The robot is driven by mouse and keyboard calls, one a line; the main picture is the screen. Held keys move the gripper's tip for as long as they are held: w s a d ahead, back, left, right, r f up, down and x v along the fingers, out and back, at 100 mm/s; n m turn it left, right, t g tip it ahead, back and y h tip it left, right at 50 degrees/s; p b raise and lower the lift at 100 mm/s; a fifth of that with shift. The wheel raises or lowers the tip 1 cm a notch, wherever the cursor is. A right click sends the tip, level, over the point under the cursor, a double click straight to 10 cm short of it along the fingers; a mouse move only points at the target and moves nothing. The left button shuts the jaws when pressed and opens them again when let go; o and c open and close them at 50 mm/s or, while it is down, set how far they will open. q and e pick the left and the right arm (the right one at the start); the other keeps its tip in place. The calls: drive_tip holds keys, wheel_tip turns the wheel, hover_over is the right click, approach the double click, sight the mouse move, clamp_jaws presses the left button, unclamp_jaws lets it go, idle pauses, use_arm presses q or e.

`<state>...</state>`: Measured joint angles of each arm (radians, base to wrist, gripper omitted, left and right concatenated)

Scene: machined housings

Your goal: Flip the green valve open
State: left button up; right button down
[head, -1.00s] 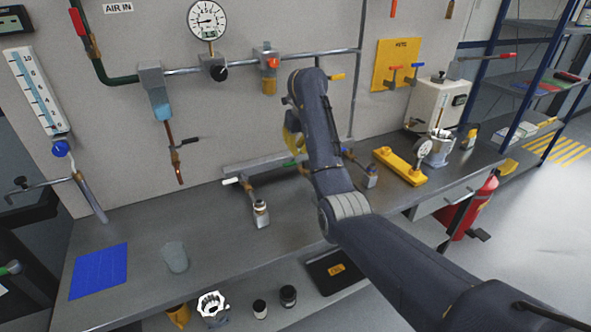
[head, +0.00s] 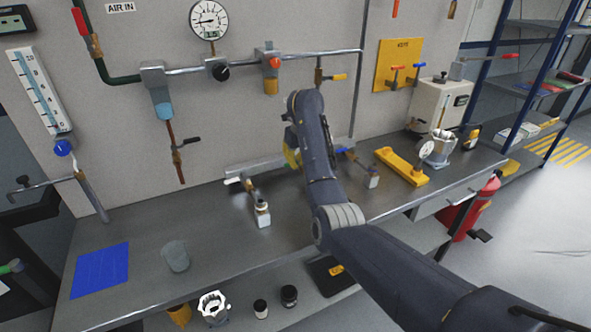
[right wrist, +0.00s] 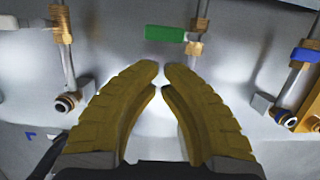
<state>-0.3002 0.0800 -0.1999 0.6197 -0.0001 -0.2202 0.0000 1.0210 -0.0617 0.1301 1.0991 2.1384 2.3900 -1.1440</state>
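The green valve handle (right wrist: 165,34) shows in the right wrist view, lying sideways on a brass fitting (right wrist: 197,48) with a thin vertical metal tube. In the head view my right arm hides the green handle. My right gripper (right wrist: 157,70) has yellow ribbed fingers, with tips almost meeting and nothing seen between them. In the picture its tips are just below the green handle, apart from it. In the head view a bit of the yellow right gripper (head: 291,152) shows beside my arm. My left gripper is not in view.
A blue-handled valve (right wrist: 305,54) stands to the right and a white-handled valve (right wrist: 40,24) to the left. The bench front is mostly clear.

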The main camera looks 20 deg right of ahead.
drive_tip(key=shift+x, duration=1.85)
drive_tip(key=shift+a, duration=0.1)
